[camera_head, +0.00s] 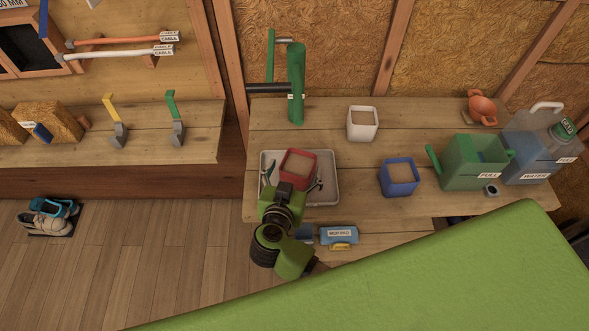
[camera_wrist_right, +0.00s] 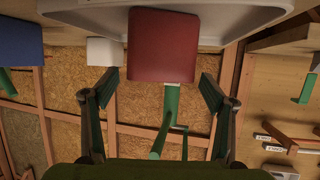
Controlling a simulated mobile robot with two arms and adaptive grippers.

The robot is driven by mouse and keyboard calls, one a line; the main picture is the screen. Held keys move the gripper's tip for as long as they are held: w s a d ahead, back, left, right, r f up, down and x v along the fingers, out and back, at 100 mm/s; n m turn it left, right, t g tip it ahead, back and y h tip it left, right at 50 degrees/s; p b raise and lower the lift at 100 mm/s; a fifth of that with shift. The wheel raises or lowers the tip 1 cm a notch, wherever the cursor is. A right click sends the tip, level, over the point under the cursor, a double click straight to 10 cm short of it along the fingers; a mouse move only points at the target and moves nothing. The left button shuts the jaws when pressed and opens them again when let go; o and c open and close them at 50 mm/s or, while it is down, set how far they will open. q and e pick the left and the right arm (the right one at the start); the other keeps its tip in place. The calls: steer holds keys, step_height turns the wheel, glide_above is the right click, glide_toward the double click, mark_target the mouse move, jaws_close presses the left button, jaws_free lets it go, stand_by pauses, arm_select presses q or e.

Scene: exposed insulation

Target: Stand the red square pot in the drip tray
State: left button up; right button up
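The red square pot (camera_head: 298,165) looks upright within the outline of the pale drip tray (camera_head: 327,195), towards its back middle. In the right wrist view, the red pot (camera_wrist_right: 163,45) stands in front of the tray's rim (camera_wrist_right: 235,22). My right gripper (camera_head: 293,183) reaches over the tray's front edge, with one finger on each side of the pot. In the right wrist view, its fingers (camera_wrist_right: 160,82) are spread wider than the pot, with gaps on both sides. The pot's base is hidden in the head view. My left gripper is not in view.
A white pot (camera_head: 362,123) and a blue pot (camera_head: 399,177) stand right of the tray. A green watering can (camera_head: 472,163) and a water jug (camera_head: 530,145) are farther right. A green upright tool (camera_head: 297,85) stands behind the tray. A blue packet (camera_head: 338,235) lies in front.

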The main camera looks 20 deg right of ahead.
steer(key=shift+r, duration=0.1)
steer(key=b+v, duration=0.1)
steer(key=v, duration=1.1)
stand_by(0.4)
